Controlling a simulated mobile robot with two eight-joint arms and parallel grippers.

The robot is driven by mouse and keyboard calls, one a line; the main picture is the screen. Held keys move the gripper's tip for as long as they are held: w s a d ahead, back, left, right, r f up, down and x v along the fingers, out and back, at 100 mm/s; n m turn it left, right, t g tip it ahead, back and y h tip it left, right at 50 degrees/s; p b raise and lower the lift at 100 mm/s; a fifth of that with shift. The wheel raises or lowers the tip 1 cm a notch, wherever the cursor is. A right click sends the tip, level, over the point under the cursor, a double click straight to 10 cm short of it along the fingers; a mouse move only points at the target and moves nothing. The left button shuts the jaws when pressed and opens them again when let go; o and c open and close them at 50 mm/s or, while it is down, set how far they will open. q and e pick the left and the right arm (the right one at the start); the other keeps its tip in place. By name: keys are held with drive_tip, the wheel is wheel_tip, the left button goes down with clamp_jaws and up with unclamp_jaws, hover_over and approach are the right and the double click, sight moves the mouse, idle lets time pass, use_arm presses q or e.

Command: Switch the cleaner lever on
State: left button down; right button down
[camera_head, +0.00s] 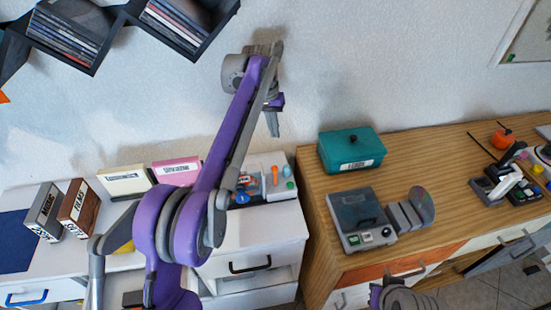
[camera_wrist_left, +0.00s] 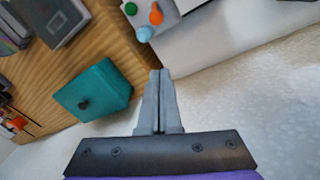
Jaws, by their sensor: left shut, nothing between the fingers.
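A pale grey device (camera_head: 281,190) stands on the white cabinet, partly behind my left arm. An upright orange lever (camera_head: 275,173) is on it, with green and blue knobs close by. The orange lever also shows at the top of the left wrist view (camera_wrist_left: 156,14). I see no label that marks it as the cleaner, and its on or off position cannot be told. My left gripper (camera_head: 274,133) is shut and empty, high in front of the wall, pointing down and apart from the device. Its closed fingers show in the left wrist view (camera_wrist_left: 160,88).
A teal box (camera_head: 350,150) and a dark grey machine with buttons (camera_head: 358,217) stand on the wooden cabinet (camera_head: 310,205). A grey rack with a disc (camera_head: 420,205) is beside the machine. Disc shelves (camera_head: 68,35) hang at upper left. Labelled boxes (camera_head: 80,207) stand at left.

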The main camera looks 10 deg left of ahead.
sight(275, 175)
idle(0.3)
use_arm(q)
drive_tip(key=shift+s+d+f+b, duration=0.2)
drive_tip(key=shift+s+f, duration=0.35)
drive_tip(key=shift+f, duration=0.9)
drive_tip(key=shift+s+d+f+b, duration=0.15)
drive_tip(key=shift+s+f, duration=0.4)
drive_tip(key=shift+f, duration=0.95)
drive_tip(key=shift+s+d+f+b, duration=0.15)
drive_tip(key=shift+s+f, duration=0.4)
drive_tip(key=shift+f, duration=0.9)
